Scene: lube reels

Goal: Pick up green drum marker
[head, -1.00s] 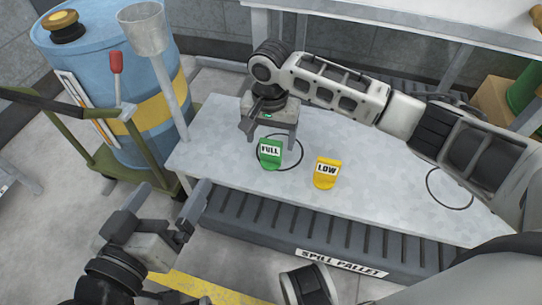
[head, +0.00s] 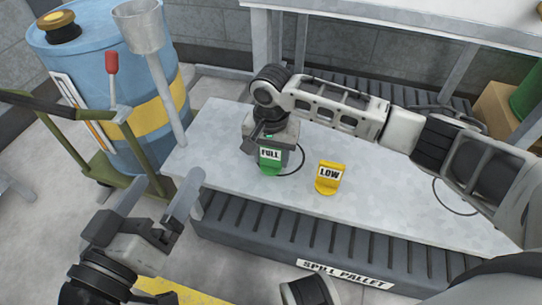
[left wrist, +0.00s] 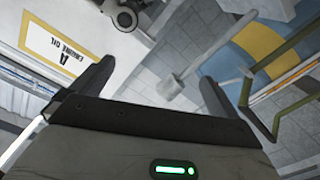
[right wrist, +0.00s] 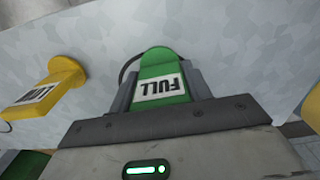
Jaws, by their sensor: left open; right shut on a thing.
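The green drum marker (head: 271,161) with a white FULL label stands at the left part of the grey metal bench top. My right gripper (head: 268,148) is over it from behind and is shut on it. In the right wrist view the green marker (right wrist: 163,80) sits between the two fingers, its label upside down. The yellow LOW marker (head: 329,177) stands to the right, apart from the gripper; it also shows in the right wrist view (right wrist: 48,88). My left gripper (head: 155,205) is open and empty, in front of the bench's left end.
A blue drum (head: 115,85) with a yellow band stands on a green cart at the left. A grey cup on a post (head: 140,28) rises beside the bench. Black rings are marked on the bench top (head: 370,190). A spill pallet (head: 300,245) lies below.

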